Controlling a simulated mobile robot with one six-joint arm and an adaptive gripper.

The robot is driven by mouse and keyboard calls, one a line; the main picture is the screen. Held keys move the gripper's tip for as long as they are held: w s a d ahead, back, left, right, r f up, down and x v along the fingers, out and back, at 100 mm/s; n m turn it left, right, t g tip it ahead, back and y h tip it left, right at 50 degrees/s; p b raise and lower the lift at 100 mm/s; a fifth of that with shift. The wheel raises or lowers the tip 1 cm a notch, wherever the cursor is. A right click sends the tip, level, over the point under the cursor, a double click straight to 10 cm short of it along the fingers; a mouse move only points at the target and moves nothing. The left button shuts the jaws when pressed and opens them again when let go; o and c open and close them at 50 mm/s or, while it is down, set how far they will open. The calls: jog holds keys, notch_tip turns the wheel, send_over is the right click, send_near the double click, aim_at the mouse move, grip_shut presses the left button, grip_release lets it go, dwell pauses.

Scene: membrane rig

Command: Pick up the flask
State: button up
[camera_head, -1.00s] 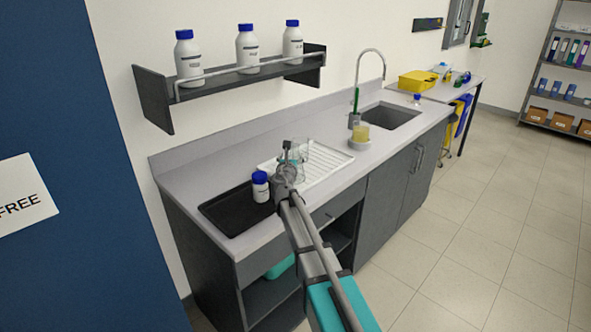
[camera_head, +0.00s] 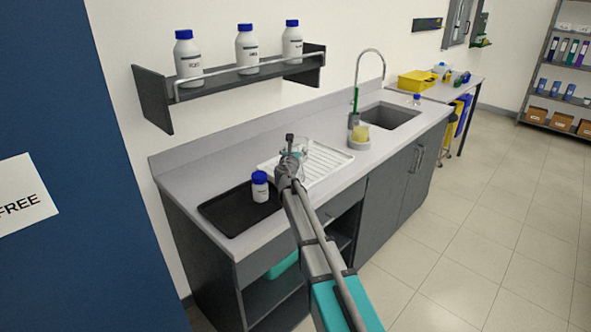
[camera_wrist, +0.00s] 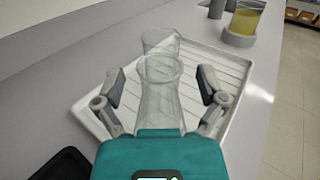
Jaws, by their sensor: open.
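A clear glass flask (camera_wrist: 160,98) stands on the white ribbed draining tray (camera_wrist: 222,62). In the wrist view it appears between the two fingers of my gripper (camera_wrist: 160,76), with a gap on each side. My gripper is open and holds nothing. The flask's lower part is hidden behind the teal gripper body. In the head view my gripper (camera_head: 290,150) is over the draining tray (camera_head: 322,163), and the glassware beside it is small and partly covered, so I cannot tell the flask apart there.
A second clear glass vessel (camera_wrist: 160,40) is just behind the flask. A cup of yellow liquid (camera_wrist: 243,22) stands on a grey base to the right. A blue-capped white bottle (camera_head: 260,188) stands on the black tray (camera_head: 228,213) to the left. The sink (camera_head: 388,117) is further right.

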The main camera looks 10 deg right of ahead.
jog(key=shift+w+d, duration=0.1)
jog(key=shift+w, duration=0.3)
grip_shut()
dwell(0.5)
